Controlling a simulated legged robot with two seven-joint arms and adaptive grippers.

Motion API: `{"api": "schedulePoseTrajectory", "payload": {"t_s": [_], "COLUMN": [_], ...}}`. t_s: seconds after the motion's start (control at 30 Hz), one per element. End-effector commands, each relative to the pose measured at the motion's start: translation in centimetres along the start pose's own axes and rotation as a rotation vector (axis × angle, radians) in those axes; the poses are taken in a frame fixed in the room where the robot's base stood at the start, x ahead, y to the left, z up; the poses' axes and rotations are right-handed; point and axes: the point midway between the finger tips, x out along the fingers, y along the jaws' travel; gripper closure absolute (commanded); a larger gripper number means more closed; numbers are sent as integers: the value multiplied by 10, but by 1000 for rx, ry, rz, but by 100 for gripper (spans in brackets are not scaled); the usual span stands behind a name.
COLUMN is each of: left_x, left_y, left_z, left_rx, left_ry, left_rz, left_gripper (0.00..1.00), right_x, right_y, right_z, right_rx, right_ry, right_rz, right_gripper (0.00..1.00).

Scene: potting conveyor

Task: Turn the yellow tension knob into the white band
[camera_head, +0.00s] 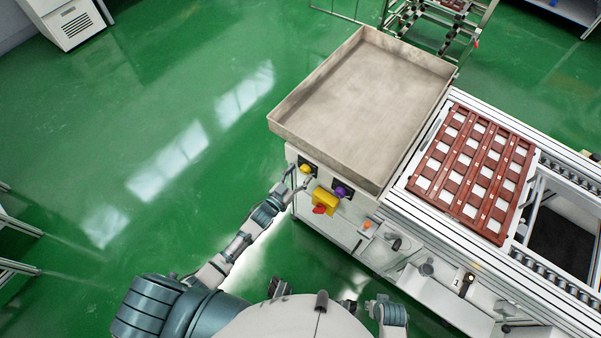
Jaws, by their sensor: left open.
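The yellow tension knob (305,169) sits on a dark plate on the front panel of the conveyor machine, at the panel's left end below the grey tray. My left gripper (298,180) reaches up to the panel just beside the knob, with its fingers open. I cannot tell whether the fingers touch the knob. The white band is too small to make out. My right arm shows at the bottom right of my body, but its gripper cannot be made out.
A purple knob (341,191) sits right of the yellow one. Below them is a yellow box with a red button (320,209). A large grey tray (290,128) tops the machine. A brown crate (497,236) lies on the conveyor at right. Green floor is free at left.

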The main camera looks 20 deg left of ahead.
Motion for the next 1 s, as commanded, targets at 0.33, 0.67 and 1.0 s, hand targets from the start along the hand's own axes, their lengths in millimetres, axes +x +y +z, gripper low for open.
{"api": "schedulePoseTrajectory", "payload": {"t_s": [0.33,0.67,1.0], "left_x": [8,8,8], "left_y": [0,-1,-1], "left_z": [0,0,0], "left_rx": [-1,-1,53], "left_ry": [0,0,-1], "left_rz": [0,-1,-2], "left_gripper": [34,94,94], "right_x": [-4,-3,-3], "right_y": [0,-1,-2], "right_z": [-1,-1,-1], "right_rx": [0,1,1], "right_ry": [-1,-1,2], "right_rz": [2,0,-1], "right_gripper": [60,60,60]}}
